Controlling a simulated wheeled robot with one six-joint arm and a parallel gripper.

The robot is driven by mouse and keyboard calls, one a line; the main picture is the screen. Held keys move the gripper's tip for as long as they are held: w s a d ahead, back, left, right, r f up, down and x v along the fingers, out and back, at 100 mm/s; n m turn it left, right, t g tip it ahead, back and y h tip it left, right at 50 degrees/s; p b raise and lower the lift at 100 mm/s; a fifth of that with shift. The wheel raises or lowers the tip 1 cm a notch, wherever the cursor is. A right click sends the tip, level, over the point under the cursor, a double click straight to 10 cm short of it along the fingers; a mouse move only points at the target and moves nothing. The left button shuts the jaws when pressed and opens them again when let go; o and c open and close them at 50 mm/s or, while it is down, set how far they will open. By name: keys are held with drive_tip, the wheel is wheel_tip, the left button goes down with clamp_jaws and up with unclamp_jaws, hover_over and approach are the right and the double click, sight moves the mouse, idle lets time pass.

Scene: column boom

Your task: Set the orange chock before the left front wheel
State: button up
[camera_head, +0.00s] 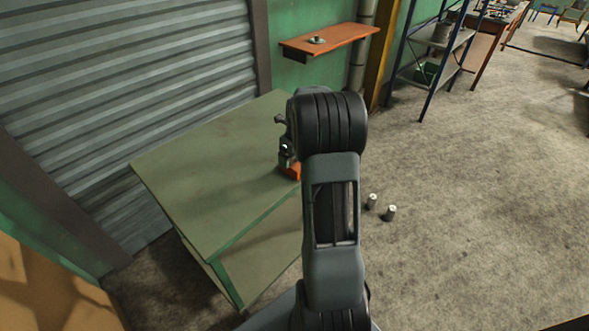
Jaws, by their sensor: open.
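A small orange block (291,171), which looks like the orange chock, shows on the right edge area of the green-topped bench (205,165). My arm hides most of it. My gripper (285,158) is open and is just above or beside the orange block. Its fingers are small and partly hidden, so I cannot tell whether they touch or straddle the block. I see no wheel in this view.
An orange wall shelf (330,40) holds a small item. A blue shelving rack (440,50) stands at the back. A grey shutter (120,80) is behind the bench. The right floor is mostly clear.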

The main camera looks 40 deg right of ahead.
sight(293, 163)
wheel_tip(293, 163, down, 5)
drive_tip(key=shift+w, duration=0.1)
idle(0.3)
drive_tip(key=c, duration=1.2)
drive_tip(key=shift+r, duration=0.15)
